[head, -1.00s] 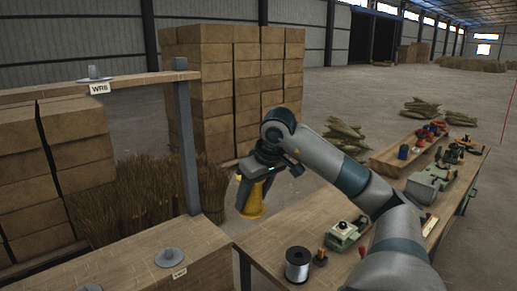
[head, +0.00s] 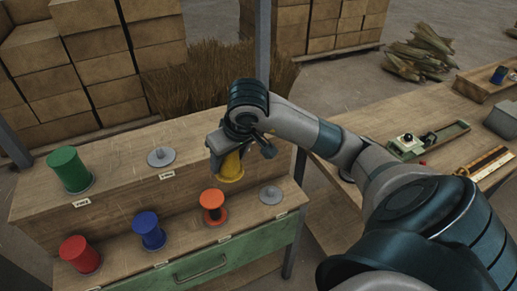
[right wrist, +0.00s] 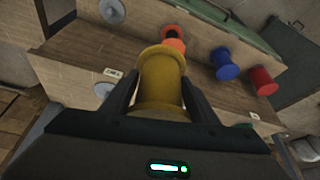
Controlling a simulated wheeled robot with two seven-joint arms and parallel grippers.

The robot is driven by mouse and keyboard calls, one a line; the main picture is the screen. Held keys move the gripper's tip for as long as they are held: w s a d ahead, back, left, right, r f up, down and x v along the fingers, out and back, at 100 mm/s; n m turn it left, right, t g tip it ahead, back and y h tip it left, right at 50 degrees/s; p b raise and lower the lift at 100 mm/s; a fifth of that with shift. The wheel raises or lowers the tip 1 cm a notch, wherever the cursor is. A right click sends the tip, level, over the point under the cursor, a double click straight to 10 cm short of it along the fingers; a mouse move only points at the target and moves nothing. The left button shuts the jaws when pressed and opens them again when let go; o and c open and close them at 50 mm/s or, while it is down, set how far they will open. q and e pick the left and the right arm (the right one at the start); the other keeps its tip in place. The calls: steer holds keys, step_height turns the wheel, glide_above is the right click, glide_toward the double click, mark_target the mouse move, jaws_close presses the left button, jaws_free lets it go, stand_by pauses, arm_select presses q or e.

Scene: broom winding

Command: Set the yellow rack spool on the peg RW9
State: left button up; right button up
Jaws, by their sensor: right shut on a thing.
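My right gripper (head: 222,150) is shut on the yellow spool (head: 231,168), holding it in the air in front of the rack (head: 120,185). In the right wrist view the yellow spool (right wrist: 160,80) sits between the fingers (right wrist: 160,95). One bare grey peg (head: 161,156) is on the rack's upper step, left of the gripper. Another bare peg (head: 270,194) is at the right end of the lower step. Both also show in the right wrist view. The labels are too small to read, so I cannot tell which peg is RW9. My left gripper is out of view.
A green spool (head: 69,169) stands on the upper step. Red (head: 79,255), blue (head: 149,231) and orange (head: 212,206) spools stand on the lower step, the orange one close below my gripper. A grey post (head: 262,45) rises behind. A workbench (head: 450,120) is at the right.

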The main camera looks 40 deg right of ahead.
steer(key=a+r+n, duration=0.2)
steer(key=a+r, duration=0.2)
steer(key=a, duration=1.3)
steer(key=d+f+m+b, duration=0.1)
steer(key=d+f+b, duration=0.4)
steer(key=f+b, duration=0.4)
steer(key=shift+f+b, duration=0.3)
steer(key=shift+b, duration=0.45)
